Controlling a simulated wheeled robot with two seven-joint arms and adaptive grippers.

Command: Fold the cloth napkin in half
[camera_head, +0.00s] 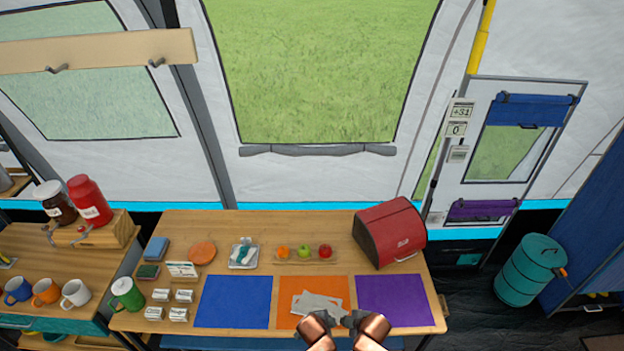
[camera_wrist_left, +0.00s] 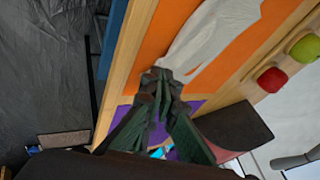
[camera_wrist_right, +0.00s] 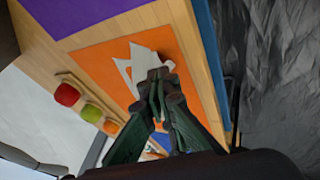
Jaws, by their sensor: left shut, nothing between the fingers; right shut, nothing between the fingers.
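The cloth napkin (camera_head: 310,301) is pale grey and lies on the orange mat (camera_head: 284,321) in an uneven, partly overlapping shape. Its near part is hidden behind my grippers in the head view. My left gripper (camera_head: 329,316) and right gripper (camera_head: 348,319) are side by side at its near edge. In the left wrist view my left gripper (camera_wrist_left: 163,78) is shut and empty at the end of the napkin (camera_wrist_left: 212,38). In the right wrist view my right gripper (camera_wrist_right: 160,82) is shut and empty, overlapping the napkin (camera_wrist_right: 143,60). I cannot tell whether either touches the cloth.
A blue mat (camera_head: 234,302) and a purple mat (camera_head: 394,301) flank the orange one. Behind are a fruit tray (camera_head: 292,259) and a red bread box (camera_head: 390,233). Small labelled boxes (camera_head: 184,296) and a green mug (camera_head: 127,294) stand at the left.

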